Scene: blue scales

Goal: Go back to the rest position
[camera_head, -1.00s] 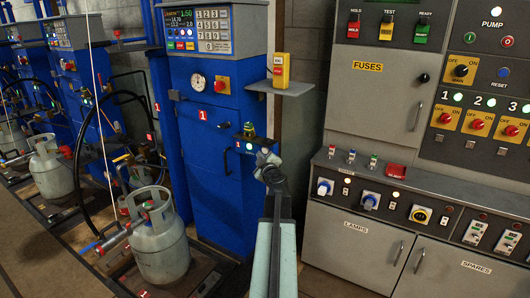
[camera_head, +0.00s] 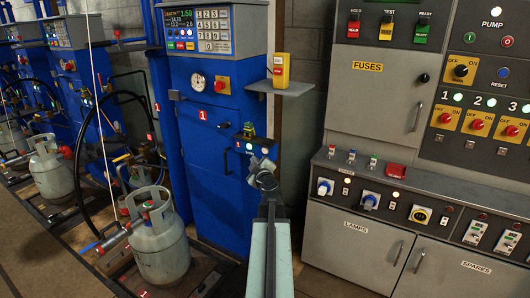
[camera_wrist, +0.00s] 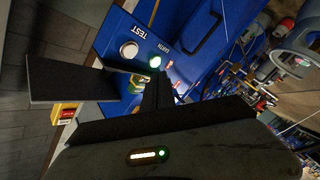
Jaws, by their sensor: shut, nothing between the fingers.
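My gripper (camera_head: 263,160) is at the end of my raised arm, in front of the blue scale cabinet (camera_head: 210,140) in the head view. It is shut and empty. In the wrist view my gripper (camera_wrist: 158,85) points at the cabinet's blue front (camera_wrist: 185,30). The gripper looks apart from the cabinet, though the exact gap cannot be told.
A grey shelf (camera_head: 281,88) with a yellow box (camera_head: 279,66) juts out right of the cabinet. A grey control panel (camera_head: 420,185) fills the right side. A grey gas cylinder (camera_head: 160,245) stands at lower left, with hoses behind it.

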